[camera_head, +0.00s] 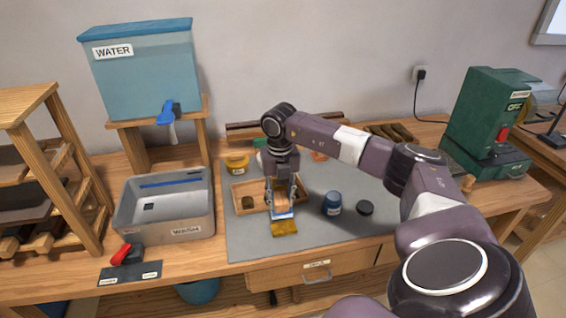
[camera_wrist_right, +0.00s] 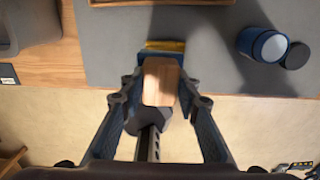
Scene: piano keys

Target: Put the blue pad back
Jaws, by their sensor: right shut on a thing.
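The blue pad (camera_head: 283,214) is at the fingertips of my right gripper (camera_head: 281,204), low over the grey mat near its front edge. In the right wrist view a pale wooden block (camera_wrist_right: 160,82), which looks like the pad's grip, sits between the fingers of the right gripper (camera_wrist_right: 158,100), with blue showing beside it. The gripper is shut on it. A mustard-yellow piece (camera_head: 285,229) lies just in front of the pad; its edge also shows in the wrist view (camera_wrist_right: 166,45). I cannot tell whether they touch. My left gripper is in no view.
A shallow wooden tray (camera_head: 240,187) with a dark piece lies behind and around the gripper. A blue jar (camera_head: 332,203) and black lid (camera_head: 365,208) stand to the right. A grey WASH basin (camera_head: 170,226) is left. Bare mat (camera_head: 245,240) lies at the front left.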

